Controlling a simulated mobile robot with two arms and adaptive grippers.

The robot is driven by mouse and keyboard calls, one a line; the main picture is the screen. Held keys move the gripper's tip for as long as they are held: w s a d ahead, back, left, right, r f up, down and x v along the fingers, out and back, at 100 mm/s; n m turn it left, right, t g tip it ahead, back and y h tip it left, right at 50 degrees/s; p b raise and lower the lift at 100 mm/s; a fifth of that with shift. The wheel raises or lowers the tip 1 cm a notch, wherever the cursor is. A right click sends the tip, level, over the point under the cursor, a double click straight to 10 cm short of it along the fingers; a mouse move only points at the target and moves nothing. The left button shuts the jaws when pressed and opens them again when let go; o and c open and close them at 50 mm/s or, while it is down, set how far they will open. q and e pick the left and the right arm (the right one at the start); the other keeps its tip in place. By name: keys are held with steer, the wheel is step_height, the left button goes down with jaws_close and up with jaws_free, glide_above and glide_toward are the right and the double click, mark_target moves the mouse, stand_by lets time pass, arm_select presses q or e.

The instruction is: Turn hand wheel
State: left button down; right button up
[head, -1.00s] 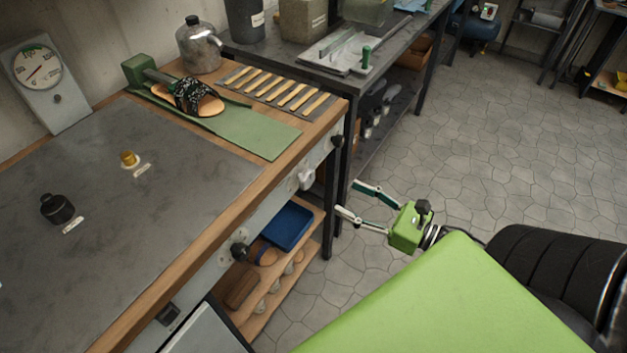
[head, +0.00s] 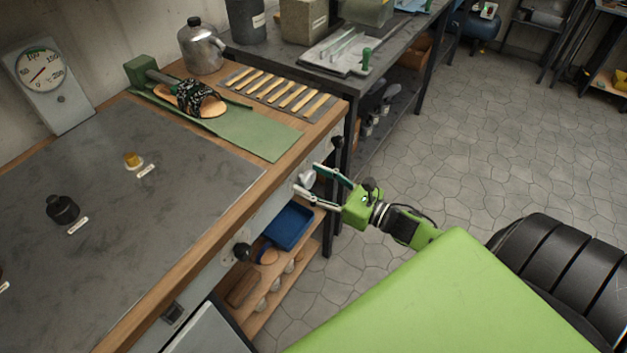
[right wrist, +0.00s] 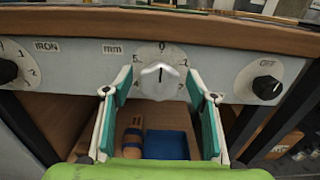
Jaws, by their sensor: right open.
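The hand wheel is most likely the white knob (right wrist: 158,82) on the front panel of the bench, on a round dial marked mm with figures around it. Its dark mark points up, near the 0. In the head view the knob (head: 305,180) is partly hidden by my fingers. My right gripper (head: 308,177) is open in front of the panel. In the right wrist view its fingers (right wrist: 158,76) stand left and right of the knob, apart from it as far as I can tell. My left gripper is not in view.
A black knob (right wrist: 267,87) marked OFF is to the right, another black knob (right wrist: 8,70) marked IRON to the left. The wooden bench edge (right wrist: 180,28) runs above. Below is a shelf with a blue tray (head: 288,226).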

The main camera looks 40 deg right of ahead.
steer(key=c, duration=1.1)
